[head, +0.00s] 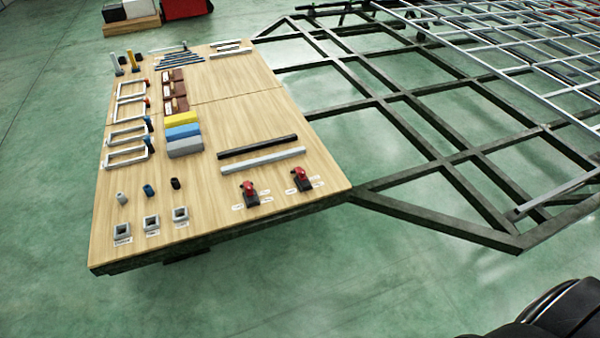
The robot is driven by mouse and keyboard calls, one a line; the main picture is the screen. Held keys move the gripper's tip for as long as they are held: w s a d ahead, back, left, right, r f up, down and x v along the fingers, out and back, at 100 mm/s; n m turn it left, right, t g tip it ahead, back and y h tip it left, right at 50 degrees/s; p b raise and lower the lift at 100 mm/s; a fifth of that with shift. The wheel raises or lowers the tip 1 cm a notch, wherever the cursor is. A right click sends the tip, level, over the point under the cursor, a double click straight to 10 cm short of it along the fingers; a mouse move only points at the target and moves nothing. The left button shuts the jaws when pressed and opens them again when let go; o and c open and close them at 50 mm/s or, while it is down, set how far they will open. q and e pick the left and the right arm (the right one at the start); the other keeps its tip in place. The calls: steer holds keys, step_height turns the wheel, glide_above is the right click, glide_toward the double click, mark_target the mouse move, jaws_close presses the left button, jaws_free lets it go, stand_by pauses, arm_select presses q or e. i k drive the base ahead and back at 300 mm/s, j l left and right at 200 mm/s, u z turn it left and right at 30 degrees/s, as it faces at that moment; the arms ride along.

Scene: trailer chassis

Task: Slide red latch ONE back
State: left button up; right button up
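Two red latches on dark bases sit near the front right edge of the wooden board: a left latch (248,188) and a right latch (300,176). Small white labels lie beside each one, but the print is too small to read, so I cannot tell which is latch ONE. The exact slide position of each latch is also too small to tell. Neither of my grippers is in view.
The wooden board (240,115) also holds a dark bar (258,146), a light bar (262,160), coloured blocks (183,132), white frames and small grey sockets (152,223). A dark metal chassis frame (440,163) adjoins its right side. Green floor lies clear in front.

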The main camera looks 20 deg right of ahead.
mark_target(301, 172)
steer(key=i+j, duration=0.15)
steer(key=j, duration=0.25)
steer(key=i+j, duration=0.15)
steer(key=j, duration=0.2)
steer(key=i+j+z, duration=0.1)
steer(key=j, duration=0.3)
steer(key=i+j, duration=0.15)
steer(key=j, duration=0.2)
steer(key=i+j+z, duration=0.1)
steer(key=j, duration=0.3)
